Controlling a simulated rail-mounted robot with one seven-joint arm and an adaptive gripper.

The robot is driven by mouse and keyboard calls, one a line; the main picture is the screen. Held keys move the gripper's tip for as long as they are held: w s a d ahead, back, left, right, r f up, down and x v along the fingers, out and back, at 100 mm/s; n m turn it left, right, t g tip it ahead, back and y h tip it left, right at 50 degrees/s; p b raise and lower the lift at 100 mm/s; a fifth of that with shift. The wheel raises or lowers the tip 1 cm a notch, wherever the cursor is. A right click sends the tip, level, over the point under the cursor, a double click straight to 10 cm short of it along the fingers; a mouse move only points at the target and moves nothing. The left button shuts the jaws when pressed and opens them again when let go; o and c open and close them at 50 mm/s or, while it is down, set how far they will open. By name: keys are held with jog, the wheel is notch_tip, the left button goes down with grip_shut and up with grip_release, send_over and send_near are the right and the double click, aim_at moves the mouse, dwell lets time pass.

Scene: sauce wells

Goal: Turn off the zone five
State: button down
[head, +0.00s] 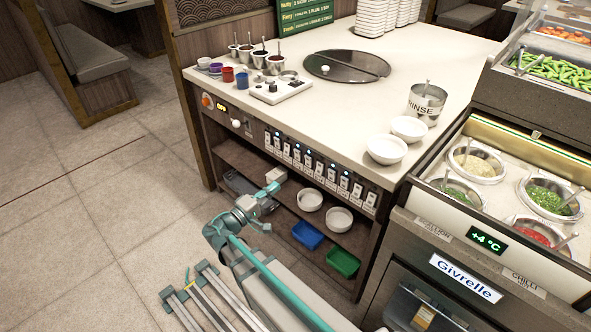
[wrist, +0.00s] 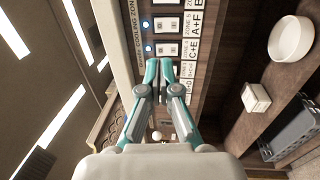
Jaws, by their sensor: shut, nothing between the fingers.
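A row of zone switches (head: 315,168) runs along the front of the counter in the head view. In the wrist view, turned sideways, one white rocker switch (wrist: 167,24) sits beside a label reading A+F, and another switch (wrist: 167,49) sits beside C+E. A blue light glows beside each. Contact cannot be told. In the head view my gripper (head: 270,189) is in front of the shelves, below the panel.
An orange knob (head: 207,101) and a lit display are at the panel's left end. Open floor lies left.

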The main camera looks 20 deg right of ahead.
aim_at(307, 159)
jog(key=x, duration=1.4)
jog(key=shift+a+p, duration=0.15)
jog(key=shift+p, duration=0.15)
jog(key=shift+r, duration=0.1)
